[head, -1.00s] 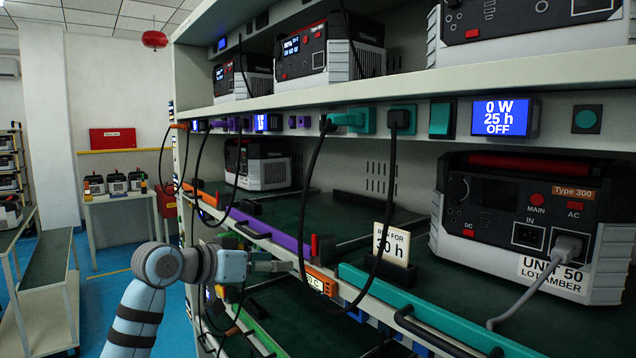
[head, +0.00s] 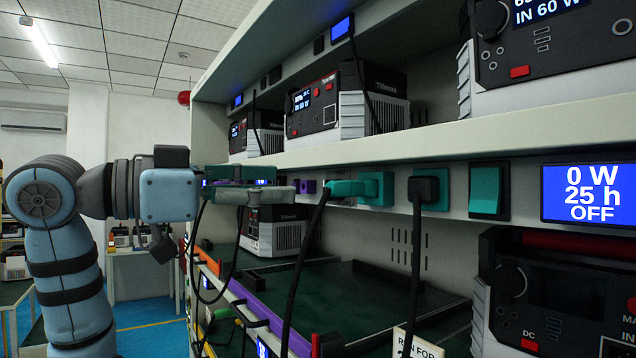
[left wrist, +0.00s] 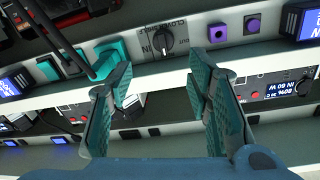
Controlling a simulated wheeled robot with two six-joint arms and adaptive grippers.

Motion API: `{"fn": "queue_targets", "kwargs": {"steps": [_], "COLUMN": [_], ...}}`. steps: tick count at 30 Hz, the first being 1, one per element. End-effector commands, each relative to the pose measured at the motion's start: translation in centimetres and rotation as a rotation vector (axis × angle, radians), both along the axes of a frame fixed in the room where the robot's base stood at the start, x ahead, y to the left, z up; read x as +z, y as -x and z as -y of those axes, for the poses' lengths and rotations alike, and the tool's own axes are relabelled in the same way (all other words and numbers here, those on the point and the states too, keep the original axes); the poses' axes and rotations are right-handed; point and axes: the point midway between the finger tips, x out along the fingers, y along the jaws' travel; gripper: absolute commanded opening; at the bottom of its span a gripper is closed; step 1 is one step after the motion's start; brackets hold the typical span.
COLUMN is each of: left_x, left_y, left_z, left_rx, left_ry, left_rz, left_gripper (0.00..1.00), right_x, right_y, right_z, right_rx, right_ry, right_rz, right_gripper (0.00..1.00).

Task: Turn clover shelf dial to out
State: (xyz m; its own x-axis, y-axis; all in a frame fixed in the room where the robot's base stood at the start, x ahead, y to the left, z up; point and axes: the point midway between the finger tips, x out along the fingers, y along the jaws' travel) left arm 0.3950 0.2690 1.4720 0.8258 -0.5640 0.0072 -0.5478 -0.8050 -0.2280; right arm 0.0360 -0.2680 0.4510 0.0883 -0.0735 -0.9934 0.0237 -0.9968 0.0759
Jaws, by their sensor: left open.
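The clover shelf dial (left wrist: 163,42) is a black knob on the pale shelf strip in the left wrist view. Lettering around it reads CLOVER, IDLE, IN and OUT. I cannot tell for certain which word its pointer faces. My left gripper (left wrist: 157,72) is open and empty, its two teal-padded fingers on either side of the dial and apart from it. In the head view my left gripper (head: 284,182) is level with the control strip, in front of it, and the dial is hidden there. My right gripper is in neither view.
A teal plug with a black cable (head: 345,188) sits on the strip just right of my gripper. A black plug (head: 424,188), a teal switch (head: 488,190) and a blue display reading OFF (head: 588,194) follow. Power units (head: 330,105) stand on the shelf above. Cables hang below.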

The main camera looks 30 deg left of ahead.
Motion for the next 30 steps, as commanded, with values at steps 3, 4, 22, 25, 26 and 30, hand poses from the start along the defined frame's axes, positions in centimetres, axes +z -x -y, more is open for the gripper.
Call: {"fn": "queue_targets", "kwargs": {"steps": [3, 4, 22, 25, 26, 30], "left_x": [0.2, 0.2, 0.0, 0.0, 0.0, 0.1], "left_y": [-2.7, -3.2, -6.2, -6.2, -6.2, -6.2], "left_z": [1.9, 2.3, 4.2, 4.2, 4.2, 4.2], "left_rx": [-0.005, -0.005, 0.001, 0.001, 0.001, 0.001], "left_ry": [0.002, 0.003, 0.002, 0.003, 0.003, 0.003], "left_rz": [-0.003, -0.003, -0.002, -0.002, -0.002, -0.002], "left_gripper": [0.45, 0.45, 0.39, 0.23, 0.18, 0.0], "right_x": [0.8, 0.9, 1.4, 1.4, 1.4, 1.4], "right_y": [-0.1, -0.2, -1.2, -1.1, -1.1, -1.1], "right_z": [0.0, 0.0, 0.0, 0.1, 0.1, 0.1], "right_rx": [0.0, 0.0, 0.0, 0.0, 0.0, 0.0], "right_ry": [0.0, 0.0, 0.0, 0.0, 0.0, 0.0], "right_rz": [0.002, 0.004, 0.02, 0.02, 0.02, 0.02], "right_gripper": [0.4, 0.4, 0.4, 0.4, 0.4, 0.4]}}
